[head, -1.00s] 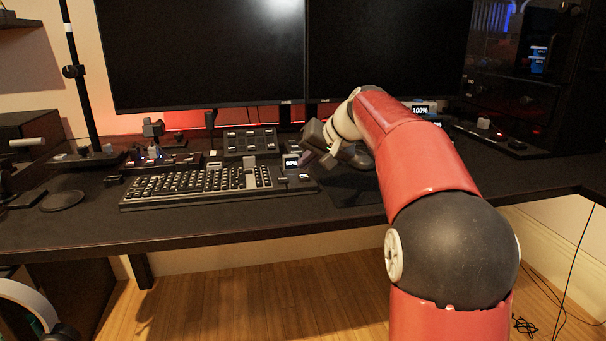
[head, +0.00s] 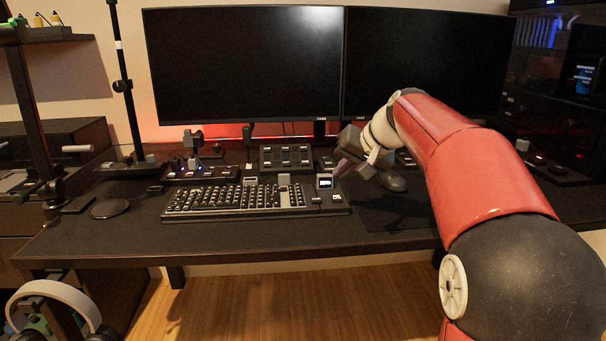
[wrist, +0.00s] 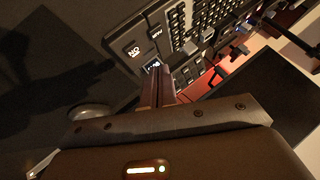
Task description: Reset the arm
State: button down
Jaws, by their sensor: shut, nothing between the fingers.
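My gripper (head: 345,167) is above the desk, to the right of the keyboard, at the end of my red arm. In the wrist view its two fingers (wrist: 157,82) are together with nothing between them. They point toward the end of the black keyboard (wrist: 213,15) that bears a small lit display. In the head view the keyboard (head: 240,201) lies flat on the desk. I cannot tell exactly how high the fingers are above the desk.
Two dark monitors (head: 245,65) stand behind the keyboard. A black button panel (head: 286,158) sits before them. A mouse (head: 392,182) rests on the dark desk right of my gripper. A headset (head: 50,295) hangs at lower left. The desk's front strip (head: 230,240) is clear.

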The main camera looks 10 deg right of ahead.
jog(key=s+f+h, duration=0.1)
jog(key=s+f, duration=0.4)
jog(key=s, duration=0.6)
jog(key=s+f+n+g+h, duration=0.1)
jog(key=s+f, duration=0.4)
jog(key=s, duration=0.6)
jog(key=s+f+h, duration=0.2)
jog(key=s+f, duration=0.4)
jog(key=s, duration=0.5)
jog(key=shift+s+n+g+h, duration=0.3)
jog(key=shift+n+h, duration=0.1)
jog(key=shift+f, duration=0.1)
